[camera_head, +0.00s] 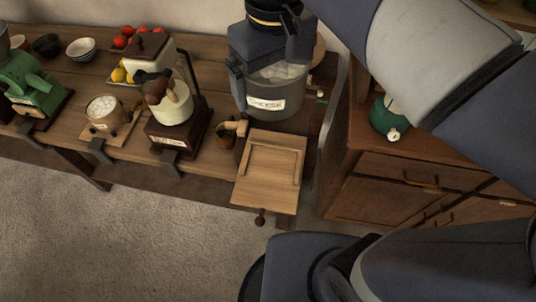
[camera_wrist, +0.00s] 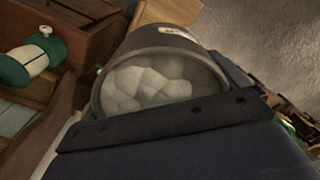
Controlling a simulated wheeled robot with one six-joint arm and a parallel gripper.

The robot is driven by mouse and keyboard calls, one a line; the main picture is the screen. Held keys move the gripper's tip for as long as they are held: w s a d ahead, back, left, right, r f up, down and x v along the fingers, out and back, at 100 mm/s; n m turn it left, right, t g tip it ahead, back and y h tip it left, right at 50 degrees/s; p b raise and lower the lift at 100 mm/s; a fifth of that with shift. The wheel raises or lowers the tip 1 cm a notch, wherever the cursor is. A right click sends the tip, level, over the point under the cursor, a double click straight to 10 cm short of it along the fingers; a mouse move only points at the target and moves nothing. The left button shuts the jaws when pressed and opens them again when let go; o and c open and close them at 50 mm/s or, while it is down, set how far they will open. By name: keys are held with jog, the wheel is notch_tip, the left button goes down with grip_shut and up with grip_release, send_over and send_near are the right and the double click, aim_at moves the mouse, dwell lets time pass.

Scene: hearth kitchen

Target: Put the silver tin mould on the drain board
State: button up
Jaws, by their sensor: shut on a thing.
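The silver tin mould (camera_head: 278,103) is a grey round tin with a pale label, filled with white lumps. My gripper (camera_head: 268,62) is shut on it at the back right of the table, in the head view. The mould also shows in the wrist view (camera_wrist: 103,95), its open top and white lumps in sight. The drain board (camera_head: 270,158) is a pale wooden board with a groove, at the table's front right edge. The mould is beyond the board, towards the wall. I cannot tell whether its base touches the table.
A small copper-coloured pot (camera_head: 226,138) stands just left of the board. A cream grinder (camera_head: 172,108) and a white pot (camera_head: 103,108) stand further left. A wooden cabinet (camera_head: 395,180) with a green canister (camera_head: 384,118) is at right. The drain board's top looks clear.

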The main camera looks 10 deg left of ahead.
send_over(271, 168)
notch_tip(271, 168, down, 21)
jog(key=shift+w+f, duration=0.1)
jog(key=shift+f, duration=0.05)
notch_tip(271, 168, down, 4)
jog(key=shift+r+b, duration=0.1)
jog(key=shift+b, duration=0.2)
jog(key=shift+d, duration=0.1)
jog(key=o, duration=1.1)
jog(key=shift+f, duration=0.25)
notch_tip(271, 168, up, 12)
jog(key=shift+r, duration=0.15)
